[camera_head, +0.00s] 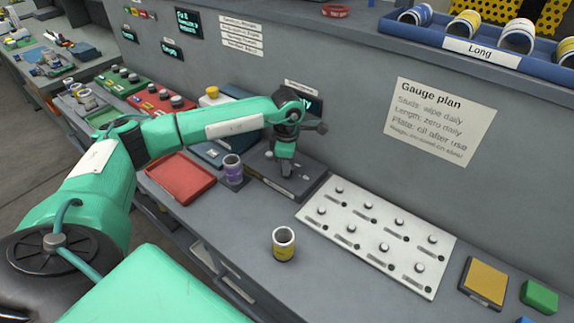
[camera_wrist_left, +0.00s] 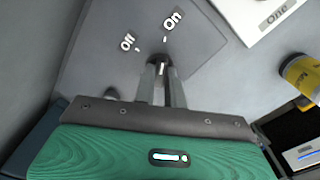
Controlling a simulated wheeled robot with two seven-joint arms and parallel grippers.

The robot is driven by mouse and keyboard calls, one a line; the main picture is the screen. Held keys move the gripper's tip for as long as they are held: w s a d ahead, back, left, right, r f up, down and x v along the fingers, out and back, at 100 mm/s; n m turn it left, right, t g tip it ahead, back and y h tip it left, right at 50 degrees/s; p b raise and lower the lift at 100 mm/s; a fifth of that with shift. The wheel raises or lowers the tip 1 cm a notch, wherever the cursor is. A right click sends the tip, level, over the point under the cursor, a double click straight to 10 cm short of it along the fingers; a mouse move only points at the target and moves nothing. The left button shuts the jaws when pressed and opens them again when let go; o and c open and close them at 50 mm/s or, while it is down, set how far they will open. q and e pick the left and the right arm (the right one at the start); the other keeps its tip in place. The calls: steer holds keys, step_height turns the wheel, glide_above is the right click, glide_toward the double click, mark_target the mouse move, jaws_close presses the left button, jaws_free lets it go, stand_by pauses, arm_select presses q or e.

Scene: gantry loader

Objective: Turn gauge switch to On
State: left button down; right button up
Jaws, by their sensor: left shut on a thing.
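The gauge switch is a small dark knob (camera_wrist_left: 161,62) with a white mark, on a grey plate (camera_wrist_left: 95,55) lettered Off and On. The mark points up the picture, roughly at the tick below On; the Off tick lies to its left. My left gripper (camera_wrist_left: 162,78) is shut on the knob, one finger on each side. In the head view my left gripper (camera_head: 283,172) points down onto the dark gauge box (camera_head: 305,186) on the bench and hides the knob. My right gripper is not in view.
A purple-banded cup (camera_head: 233,168) and a red tray (camera_head: 180,178) stand left of the box. A white board with pegs (camera_head: 375,232) lies to its right, and a yellow-banded cup (camera_head: 283,245) in front. The wall with the Gauge plan sign (camera_head: 440,120) rises behind.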

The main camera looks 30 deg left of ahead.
arm_select(q)
steer(key=c, duration=1.5)
jaws_free()
steer(key=shift+r, duration=0.1)
steer(key=shift+o, duration=0.2)
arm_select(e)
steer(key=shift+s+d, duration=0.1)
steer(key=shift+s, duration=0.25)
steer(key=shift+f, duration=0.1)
